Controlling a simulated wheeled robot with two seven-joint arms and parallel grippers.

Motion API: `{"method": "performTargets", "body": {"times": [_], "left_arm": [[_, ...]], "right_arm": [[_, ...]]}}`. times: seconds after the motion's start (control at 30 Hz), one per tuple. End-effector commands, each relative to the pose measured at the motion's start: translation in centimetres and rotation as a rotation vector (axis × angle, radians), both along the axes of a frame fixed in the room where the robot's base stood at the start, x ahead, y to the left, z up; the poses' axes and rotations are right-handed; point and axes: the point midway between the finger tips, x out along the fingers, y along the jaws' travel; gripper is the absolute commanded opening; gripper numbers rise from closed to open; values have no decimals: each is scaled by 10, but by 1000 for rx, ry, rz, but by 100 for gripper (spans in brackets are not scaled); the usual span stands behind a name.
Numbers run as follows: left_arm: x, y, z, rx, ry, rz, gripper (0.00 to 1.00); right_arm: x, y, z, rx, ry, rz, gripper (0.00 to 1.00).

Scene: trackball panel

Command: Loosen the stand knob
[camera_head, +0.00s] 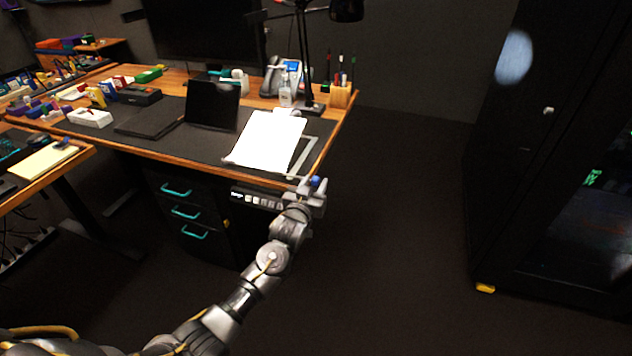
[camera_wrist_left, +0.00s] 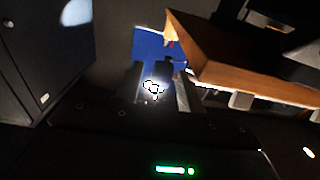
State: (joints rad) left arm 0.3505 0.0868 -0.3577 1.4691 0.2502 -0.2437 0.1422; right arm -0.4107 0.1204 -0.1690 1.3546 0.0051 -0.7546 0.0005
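My left gripper (camera_head: 312,187) is at the front right corner of the wooden desk. In the head view a small blue piece (camera_head: 316,181) shows at its fingertips. In the left wrist view the two fingers stand apart with a gap between them (camera_wrist_left: 160,88). A blue surface (camera_wrist_left: 152,44) lies beyond the fingers, and a bright, lobed spot shows in the gap. I cannot tell whether this is the stand knob or whether the fingers touch anything. My right gripper is not in view.
The desk (camera_head: 345,95) holds a white sheet (camera_head: 265,140), a dark tablet (camera_head: 212,105), a phone (camera_head: 291,66), a pen holder (camera_head: 342,97) and a lamp (camera_head: 305,60). Drawers (camera_head: 190,212) are under it. A dark cabinet (camera_head: 545,150) stands at the right. The floor between is clear.

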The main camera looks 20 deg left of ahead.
Motion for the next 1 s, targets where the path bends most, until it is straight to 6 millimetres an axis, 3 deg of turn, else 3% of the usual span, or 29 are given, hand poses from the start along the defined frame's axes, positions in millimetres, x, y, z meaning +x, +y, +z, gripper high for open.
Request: {"method": "performTargets", "body": {"times": [0.2,0.47,0.77,1.0], "left_arm": [[16,-1,0,0,0,0,38],[17,-1,0,0,0,0,38],[16,-1,0,0,0,0,2],[16,-1,-1,0,-4,0,0]], "right_arm": [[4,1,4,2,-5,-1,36],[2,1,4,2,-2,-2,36],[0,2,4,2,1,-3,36],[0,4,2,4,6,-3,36]]}}
